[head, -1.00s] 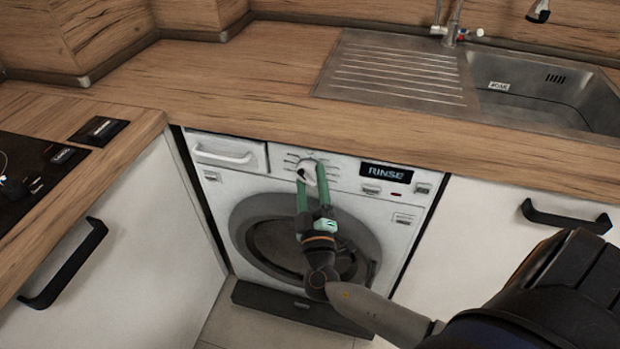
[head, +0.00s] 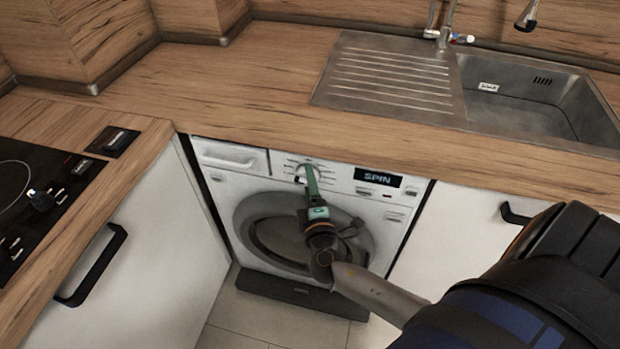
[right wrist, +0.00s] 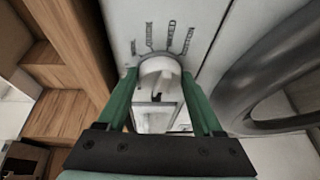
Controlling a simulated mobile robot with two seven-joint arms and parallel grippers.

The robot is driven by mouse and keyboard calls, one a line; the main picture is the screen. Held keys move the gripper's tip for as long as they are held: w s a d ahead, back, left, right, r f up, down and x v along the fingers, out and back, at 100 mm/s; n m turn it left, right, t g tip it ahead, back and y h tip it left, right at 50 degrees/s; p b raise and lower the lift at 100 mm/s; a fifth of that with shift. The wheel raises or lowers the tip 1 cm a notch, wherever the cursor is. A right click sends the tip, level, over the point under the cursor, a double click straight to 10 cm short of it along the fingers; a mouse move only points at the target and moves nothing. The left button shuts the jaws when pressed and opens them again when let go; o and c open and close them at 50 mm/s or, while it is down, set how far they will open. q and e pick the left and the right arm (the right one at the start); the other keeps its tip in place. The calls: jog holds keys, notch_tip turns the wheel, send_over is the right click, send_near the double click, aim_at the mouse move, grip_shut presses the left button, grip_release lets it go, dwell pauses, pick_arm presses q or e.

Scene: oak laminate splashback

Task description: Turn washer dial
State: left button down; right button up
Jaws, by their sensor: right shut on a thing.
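The washer (head: 231,184) stands under the wooden counter. Its white round dial (head: 301,173) sits left of the display (head: 378,178), which reads "SPIN". My right gripper (head: 308,177) reaches up to the panel with its green fingers at the dial. In the right wrist view the dial (right wrist: 160,70) lies between the two green fingertips (right wrist: 160,84), with printed labels fanned around its far side. The right gripper is shut on the dial and partly hides it in the head view. My left gripper is not in view.
A detergent drawer (head: 228,156) is left of the dial and the round door (head: 262,225) is below it. The counter edge (head: 350,143) overhangs the panel. Cabinets with black handles (head: 92,265) flank the washer.

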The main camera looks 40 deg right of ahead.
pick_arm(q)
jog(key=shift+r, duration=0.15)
pick_arm(e)
jog(key=shift+r, duration=0.1)
jog(key=o, duration=0.9)
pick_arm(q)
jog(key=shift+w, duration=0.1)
pick_arm(e)
jog(key=o, duration=0.5)
jog(key=shift+c, duration=0.2)
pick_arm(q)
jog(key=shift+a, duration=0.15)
